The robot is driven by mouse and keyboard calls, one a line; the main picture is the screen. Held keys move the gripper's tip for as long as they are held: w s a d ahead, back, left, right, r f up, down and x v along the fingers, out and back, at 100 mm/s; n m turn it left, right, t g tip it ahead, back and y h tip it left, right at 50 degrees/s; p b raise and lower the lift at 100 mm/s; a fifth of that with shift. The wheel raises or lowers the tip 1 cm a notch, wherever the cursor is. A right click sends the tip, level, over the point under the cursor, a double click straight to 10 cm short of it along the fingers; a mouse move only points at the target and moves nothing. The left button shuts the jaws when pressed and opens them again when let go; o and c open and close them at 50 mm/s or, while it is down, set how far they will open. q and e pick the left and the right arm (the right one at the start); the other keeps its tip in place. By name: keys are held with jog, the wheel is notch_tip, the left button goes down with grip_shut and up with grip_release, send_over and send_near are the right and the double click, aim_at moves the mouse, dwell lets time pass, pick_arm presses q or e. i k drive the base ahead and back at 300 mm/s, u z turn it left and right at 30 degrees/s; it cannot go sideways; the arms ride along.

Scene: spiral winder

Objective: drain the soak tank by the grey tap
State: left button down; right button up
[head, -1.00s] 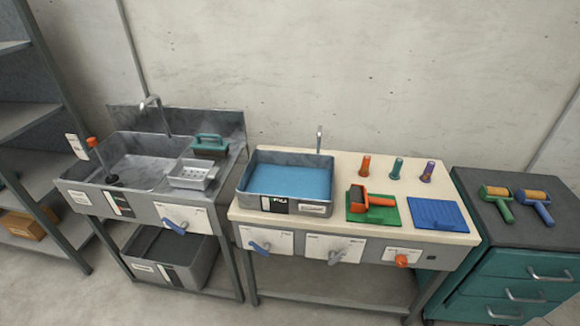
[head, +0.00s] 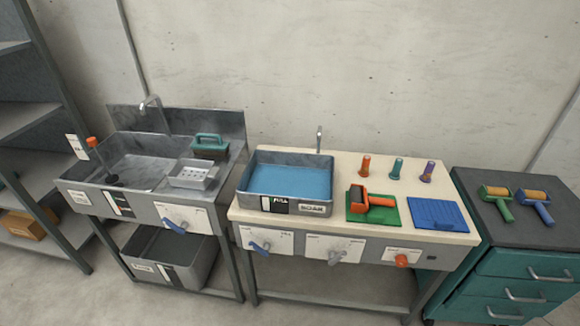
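The soak tank (head: 315,207) is a grey metal tub at the left of the cream-topped bench, labelled SOAK, with a FULL mark on its front. Blue liquid (head: 290,182) covers its floor inside. The grey tap (head: 335,256) is a lever handle on the middle white plate of the bench front. A blue lever (head: 260,248) is on the plate to its left, and an orange knob (head: 402,261) on the plate to its right. Neither of my grippers is in view.
A grey sink (head: 150,180) with a blue lever (head: 174,226) stands left, above a lower grey bin (head: 190,275). An orange-handled roller (head: 375,202) lies on a green mat (head: 390,215). A teal drawer cabinet (head: 520,262) stands right. The floor in front is clear.

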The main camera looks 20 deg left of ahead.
aim_at(340, 256)
jog(key=z, duration=0.05)
jog(key=k, duration=1.2)
jog(key=u, duration=0.8)
jog(key=i, duration=1.05)
jog(key=u, duration=0.1)
